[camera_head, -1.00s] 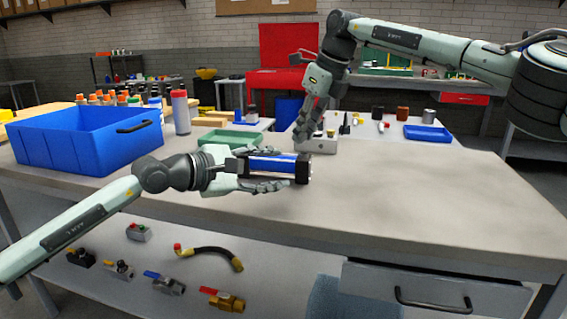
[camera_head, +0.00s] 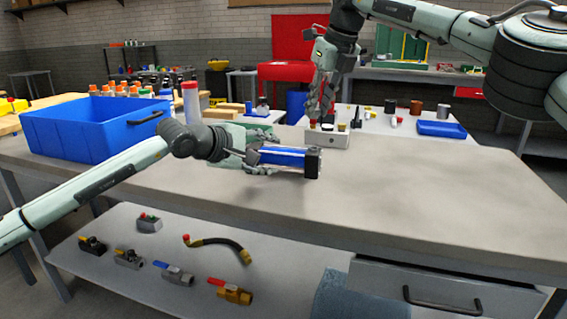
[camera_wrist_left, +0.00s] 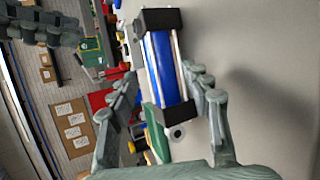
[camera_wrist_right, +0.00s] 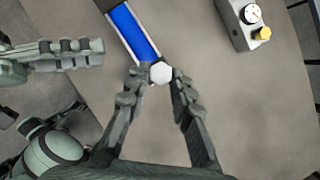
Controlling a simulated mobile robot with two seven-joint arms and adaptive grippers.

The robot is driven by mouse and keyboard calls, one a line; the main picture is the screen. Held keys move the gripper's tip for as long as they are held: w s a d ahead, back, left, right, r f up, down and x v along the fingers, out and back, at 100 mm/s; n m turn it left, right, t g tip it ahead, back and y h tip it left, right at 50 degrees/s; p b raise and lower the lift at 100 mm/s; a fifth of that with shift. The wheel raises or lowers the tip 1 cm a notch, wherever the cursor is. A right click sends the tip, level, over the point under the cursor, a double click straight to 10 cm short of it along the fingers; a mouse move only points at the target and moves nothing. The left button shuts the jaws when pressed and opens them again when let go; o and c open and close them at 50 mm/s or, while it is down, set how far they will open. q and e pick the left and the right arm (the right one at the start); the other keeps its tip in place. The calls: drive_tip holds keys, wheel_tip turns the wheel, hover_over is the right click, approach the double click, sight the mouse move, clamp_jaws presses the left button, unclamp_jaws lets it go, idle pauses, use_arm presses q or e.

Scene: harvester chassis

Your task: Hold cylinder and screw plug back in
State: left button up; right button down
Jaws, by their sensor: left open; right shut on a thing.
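In the left wrist view the cylinder (camera_wrist_left: 166,65) sits between the open fingers (camera_wrist_left: 168,92). My right gripper (camera_head: 323,118) is beyond the cylinder, pointing down. In the right wrist view its fingertips (camera_wrist_right: 160,80) are shut on a white hexagonal plug (camera_wrist_right: 160,73). There the plug overlaps the cylinder's near end (camera_wrist_right: 135,30); I cannot tell whether they touch.
A grey box (camera_head: 318,138) with a gauge and yellow knob stands behind the cylinder. A blue bin (camera_head: 75,135) stands at the left. A green tray (camera_head: 240,130) is behind my left gripper. The tabletop (camera_head: 430,190) to the right is clear. Fittings lie on the lower shelf.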

sight(289, 158)
use_arm(q)
drive_tip(key=x, duration=0.8)
drive_tip(key=shift+c, duration=0.5)
clamp_jaws()
